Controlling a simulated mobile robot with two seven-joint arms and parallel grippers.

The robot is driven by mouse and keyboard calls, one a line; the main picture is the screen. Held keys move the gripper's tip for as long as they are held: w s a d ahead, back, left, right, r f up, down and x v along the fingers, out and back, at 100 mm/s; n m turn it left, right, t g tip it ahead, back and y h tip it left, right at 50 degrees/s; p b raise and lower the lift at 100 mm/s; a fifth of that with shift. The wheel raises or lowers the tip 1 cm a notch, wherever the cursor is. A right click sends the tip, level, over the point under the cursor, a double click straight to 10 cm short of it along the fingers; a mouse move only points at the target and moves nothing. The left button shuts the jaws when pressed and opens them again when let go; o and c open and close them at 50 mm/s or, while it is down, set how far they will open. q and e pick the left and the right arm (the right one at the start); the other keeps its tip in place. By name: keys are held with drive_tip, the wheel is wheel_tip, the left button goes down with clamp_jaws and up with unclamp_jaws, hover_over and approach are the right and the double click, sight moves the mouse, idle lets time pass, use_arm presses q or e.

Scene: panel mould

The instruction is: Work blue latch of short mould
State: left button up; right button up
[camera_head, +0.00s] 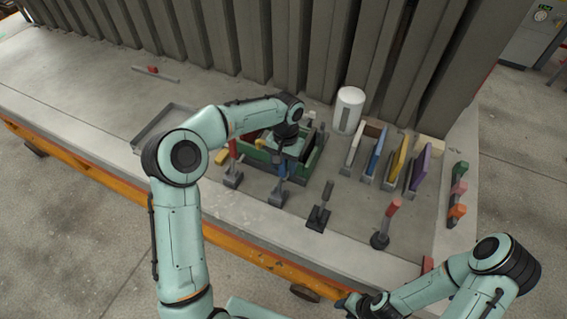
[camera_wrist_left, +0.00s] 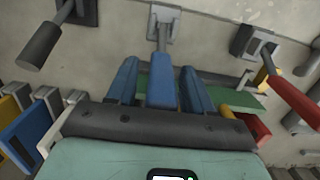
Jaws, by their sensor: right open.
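The blue latch's handle (camera_wrist_left: 162,80) stands between the two fingers of my left gripper (camera_wrist_left: 160,88) in the left wrist view, with narrow gaps at its sides. Its grey base is on the table beyond. In the head view the blue latch (camera_head: 282,170) is partly hidden under my left gripper (camera_head: 285,160), at the near side of the green-walled mould (camera_head: 258,155). Part of the green mould (camera_wrist_left: 243,103) also shows in the left wrist view. My right gripper (camera_head: 352,303) is low at the front, away from the mould, its fingers small in view.
A red-handled latch (camera_head: 233,152) is left of the blue one, a black-handled latch (camera_head: 325,193) right of it. Another red-handled device (camera_head: 391,209) stands further right. A white cylinder (camera_head: 349,108) and upright coloured panels (camera_head: 377,152) stand behind. The table's left part is mostly clear.

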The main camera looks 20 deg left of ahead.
use_arm(q)
drive_tip(key=shift+r, duration=0.1)
wheel_tip(320, 180, up, 13)
drive_tip(key=w, duration=0.1)
drive_tip(key=shift+w, duration=0.2)
idle(0.9)
